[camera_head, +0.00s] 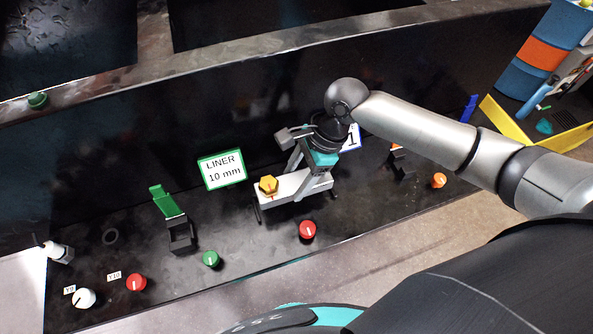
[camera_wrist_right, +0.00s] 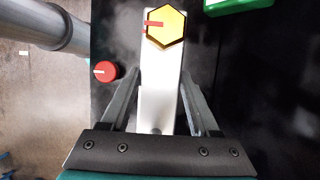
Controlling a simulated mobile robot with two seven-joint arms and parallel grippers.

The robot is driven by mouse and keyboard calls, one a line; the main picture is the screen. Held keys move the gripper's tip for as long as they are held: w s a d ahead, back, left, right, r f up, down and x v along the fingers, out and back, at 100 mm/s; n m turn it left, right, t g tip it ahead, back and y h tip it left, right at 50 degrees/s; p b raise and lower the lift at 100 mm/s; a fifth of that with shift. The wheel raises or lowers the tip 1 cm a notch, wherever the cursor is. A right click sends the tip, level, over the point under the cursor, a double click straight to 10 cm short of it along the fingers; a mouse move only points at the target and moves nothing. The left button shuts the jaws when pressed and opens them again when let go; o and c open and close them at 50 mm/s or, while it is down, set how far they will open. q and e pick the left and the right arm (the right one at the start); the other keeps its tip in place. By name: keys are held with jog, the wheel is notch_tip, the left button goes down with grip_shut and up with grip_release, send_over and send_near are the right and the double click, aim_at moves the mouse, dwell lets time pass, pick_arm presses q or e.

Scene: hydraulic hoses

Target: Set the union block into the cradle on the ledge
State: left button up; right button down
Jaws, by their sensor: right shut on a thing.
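The union block is a long white bar with a yellow hexagonal nut at one end; its bar (camera_head: 292,187) shows in the head view, near the middle of the ledge (camera_head: 225,285). In the right wrist view the bar (camera_wrist_right: 160,100) runs between the fingers, with the nut at the far end. My right gripper (camera_head: 308,172) is shut on the bar from above; in the wrist view the gripper (camera_wrist_right: 160,90) has one finger along each side. Thin black supports show at the bar's two ends; I cannot tell whether the bar rests on them. My left gripper is not in view.
A black holder with a raised green flap (camera_head: 180,232) stands to the left. Another dark holder (camera_head: 402,165) is to the right. Red (camera_head: 307,229), green (camera_head: 211,258) and orange (camera_head: 439,180) knobs line the front. A LINER sign (camera_head: 222,170) stands behind.

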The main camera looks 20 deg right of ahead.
aim_at(296, 189)
jog(key=shift+f, duration=1)
jog(key=shift+p, duration=0.5)
jog(key=shift+f, duration=1.35)
dwell(1.0)
jog(key=shift+c, duration=0.2)
grip_release()
jog(key=shift+d, duration=0.1)
jog(key=shift+w, duration=0.1)
